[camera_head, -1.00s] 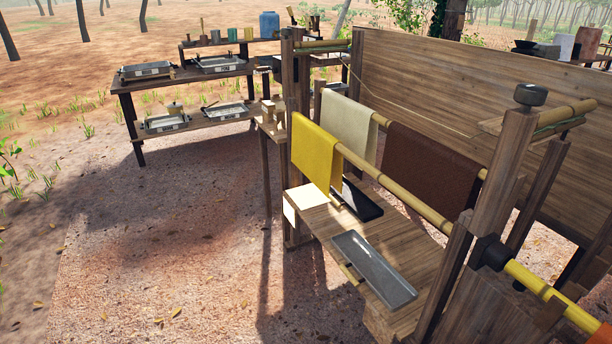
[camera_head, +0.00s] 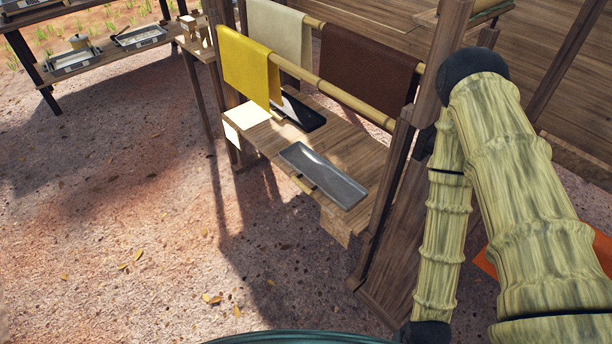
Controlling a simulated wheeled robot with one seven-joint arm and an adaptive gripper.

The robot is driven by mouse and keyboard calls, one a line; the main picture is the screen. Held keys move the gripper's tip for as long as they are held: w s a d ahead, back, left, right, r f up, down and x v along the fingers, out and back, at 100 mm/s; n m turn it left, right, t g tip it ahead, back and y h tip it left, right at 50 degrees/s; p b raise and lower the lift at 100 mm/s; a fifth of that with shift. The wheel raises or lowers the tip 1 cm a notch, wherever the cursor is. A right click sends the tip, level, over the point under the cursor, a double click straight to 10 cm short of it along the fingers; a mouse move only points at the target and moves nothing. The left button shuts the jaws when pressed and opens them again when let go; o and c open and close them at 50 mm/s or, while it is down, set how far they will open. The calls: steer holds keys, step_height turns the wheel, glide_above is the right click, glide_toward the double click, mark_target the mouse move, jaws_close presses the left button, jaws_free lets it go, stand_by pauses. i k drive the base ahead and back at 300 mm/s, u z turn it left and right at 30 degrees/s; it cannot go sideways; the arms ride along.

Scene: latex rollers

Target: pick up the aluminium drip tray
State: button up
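The aluminium drip tray (camera_head: 323,174) is a long, shallow, grey metal tray. It lies flat on the low wooden shelf (camera_head: 345,143) of the hanging rack, near the shelf's front edge and angled across it. It looks empty and nothing covers it. My gripper is outside the view. Links of my arm, bamboo-coloured with dark joints, stand at the right of the picture, apart from the tray.
A black tray (camera_head: 300,113) lies behind, partly under a yellow sheet (camera_head: 245,66). A pale square (camera_head: 247,115) lies at the shelf's left end. A wooden post (camera_head: 408,160) stands right of the tray. Bare ground (camera_head: 130,220) is open in front and left.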

mark_target(344, 193)
steer(key=u, duration=2.75)
steer(key=k, duration=1.05)
steer(key=z, duration=1.45)
steer(key=i, duration=1)
steer(key=u, duration=0.05)
